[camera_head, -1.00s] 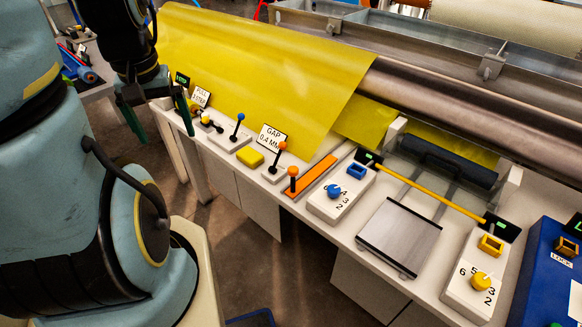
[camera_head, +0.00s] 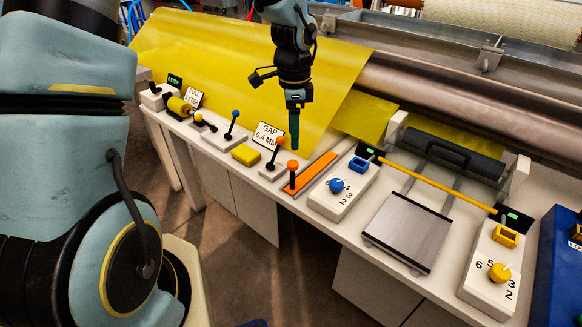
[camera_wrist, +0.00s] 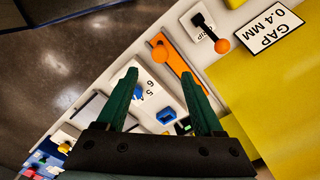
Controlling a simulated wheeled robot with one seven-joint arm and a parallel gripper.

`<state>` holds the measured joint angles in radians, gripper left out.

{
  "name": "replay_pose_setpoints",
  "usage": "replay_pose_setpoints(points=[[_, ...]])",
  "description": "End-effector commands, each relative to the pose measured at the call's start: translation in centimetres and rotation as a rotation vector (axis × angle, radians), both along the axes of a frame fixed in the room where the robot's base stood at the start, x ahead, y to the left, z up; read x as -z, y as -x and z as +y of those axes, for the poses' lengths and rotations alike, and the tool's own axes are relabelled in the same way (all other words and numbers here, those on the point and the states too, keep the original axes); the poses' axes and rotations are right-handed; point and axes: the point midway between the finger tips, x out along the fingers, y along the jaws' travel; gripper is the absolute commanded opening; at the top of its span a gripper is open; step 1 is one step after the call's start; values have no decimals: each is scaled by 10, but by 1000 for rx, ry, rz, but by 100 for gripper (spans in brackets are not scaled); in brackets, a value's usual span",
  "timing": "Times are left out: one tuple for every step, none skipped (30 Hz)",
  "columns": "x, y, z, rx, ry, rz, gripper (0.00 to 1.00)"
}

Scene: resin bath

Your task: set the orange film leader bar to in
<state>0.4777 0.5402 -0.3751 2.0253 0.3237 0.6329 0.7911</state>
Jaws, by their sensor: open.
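The orange film leader bar (camera_head: 312,174) is a flat orange strip in a pale track on the white bench, with an upright orange-topped knob (camera_head: 292,166) at its near end. In the wrist view the bar (camera_wrist: 179,65) and its round orange knob (camera_wrist: 159,50) lie beyond the fingertips. My gripper (camera_head: 294,146) hangs with green fingers pointing down, above the bar's area and in front of the yellow film. In the wrist view my gripper (camera_wrist: 160,76) is open, with nothing between its fingers. It appears apart from the bar and knob.
An orange-balled lever (camera_head: 275,155) by the GAP sign (camera_head: 267,136) stands left of the bar. A white dial box with a blue knob (camera_head: 337,185) stands right. The yellow film sheet (camera_head: 235,75) slopes behind. A metal plate (camera_head: 409,232) lies further right.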

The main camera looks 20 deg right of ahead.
Motion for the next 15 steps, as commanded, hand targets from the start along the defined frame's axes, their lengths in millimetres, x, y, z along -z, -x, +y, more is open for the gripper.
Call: replay_pose_setpoints(points=[[5,0,1,0,-2,2,69],[9,1,1,-2,-2,3,69],[15,1,1,-3,-3,4,69],[20,1,2,-4,-3,3,69],[26,1,2,-3,-3,4,69],[33,1,1,-3,-3,3,69],[39,1,2,-4,-3,4,69],[45,1,2,-6,-3,4,69],[52,1,2,-4,-3,3,69],[58,1,2,-4,-3,3,69],[63,1,2,-5,-4,3,69],[70,1,2,-7,-3,3,69],[74,1,2,-7,-3,3,69],[79,1,2,-6,-3,2,69],[84,1,2,-6,-2,1,69]])
